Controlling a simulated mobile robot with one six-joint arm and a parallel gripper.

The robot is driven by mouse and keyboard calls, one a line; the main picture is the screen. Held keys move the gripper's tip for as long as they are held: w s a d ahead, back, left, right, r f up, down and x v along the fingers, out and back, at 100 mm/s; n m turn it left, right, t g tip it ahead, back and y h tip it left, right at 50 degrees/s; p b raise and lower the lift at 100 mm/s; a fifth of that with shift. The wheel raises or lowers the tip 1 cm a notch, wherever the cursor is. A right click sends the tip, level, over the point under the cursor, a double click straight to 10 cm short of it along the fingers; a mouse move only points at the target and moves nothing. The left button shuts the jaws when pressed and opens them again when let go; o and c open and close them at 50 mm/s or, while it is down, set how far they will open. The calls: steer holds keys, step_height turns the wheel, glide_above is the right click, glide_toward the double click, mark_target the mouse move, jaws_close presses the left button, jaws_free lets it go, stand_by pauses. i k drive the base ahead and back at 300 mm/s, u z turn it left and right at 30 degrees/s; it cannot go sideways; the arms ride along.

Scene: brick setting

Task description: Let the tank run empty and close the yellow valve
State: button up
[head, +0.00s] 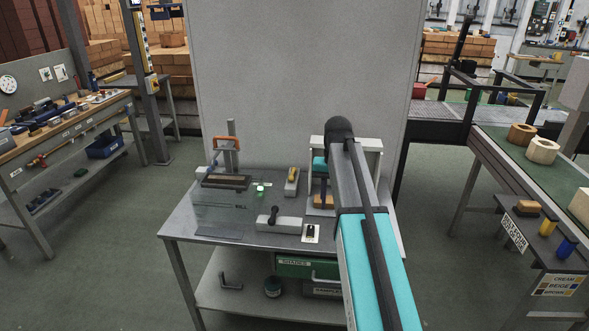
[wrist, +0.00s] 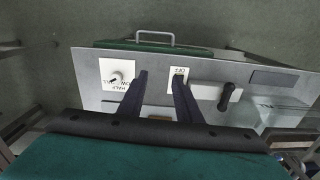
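The yellow valve (head: 292,174) is a yellow handle on a grey block at the back middle of the bench. Its handle looks roughly in line with the block. A clear-looking area marked with dark letters (head: 241,207) lies to its left and may be the tank; I cannot tell its water level. A black-handled valve (head: 272,213) on a grey block is nearer the front, and it also shows in the wrist view (wrist: 226,96). My gripper (wrist: 160,80) is open and empty above the bench's right part. My arm mostly hides it in the head view.
A switch plate (head: 311,233) stands at the front edge. A white panel with a knob (wrist: 116,75) is beside my fingers. A dark flat plate (head: 217,233) lies front left. A green drawer (head: 300,266) is below. A tall grey partition (head: 290,70) stands behind.

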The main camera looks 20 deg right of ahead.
mark_target(293, 171)
steer(key=i, duration=1.45)
steer(key=u, duration=0.05)
